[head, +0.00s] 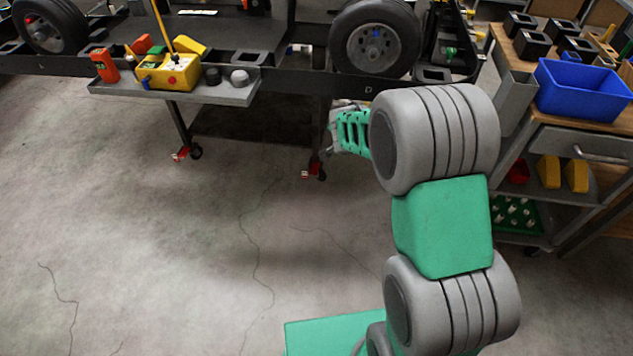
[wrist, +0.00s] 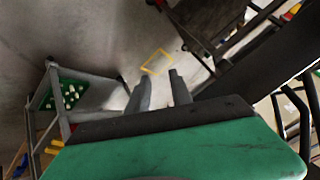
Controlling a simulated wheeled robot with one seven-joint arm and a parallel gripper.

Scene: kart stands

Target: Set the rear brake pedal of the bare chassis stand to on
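A dark chassis stand (head: 300,84) with exposed wheels runs across the top of the head view, marked "D" on its near rail. I cannot clearly make out a rear brake pedal on it. My gripper (head: 333,128) is just below and in front of that rail, near the right wheel (head: 375,45), partly hidden by my arm. In the wrist view my gripper (wrist: 162,90) has its two fingers apart, with nothing between them. Dark bars (wrist: 255,65) of a stand lie to the right of the fingers there.
A grey tray (head: 215,96) with a yellow control box (head: 170,74) juts from the stand. A tool cart (head: 570,137) with a blue bin (head: 585,88) stands at the right. The floor at left is clear. A yellow floor outline (wrist: 157,62) lies beyond the fingers.

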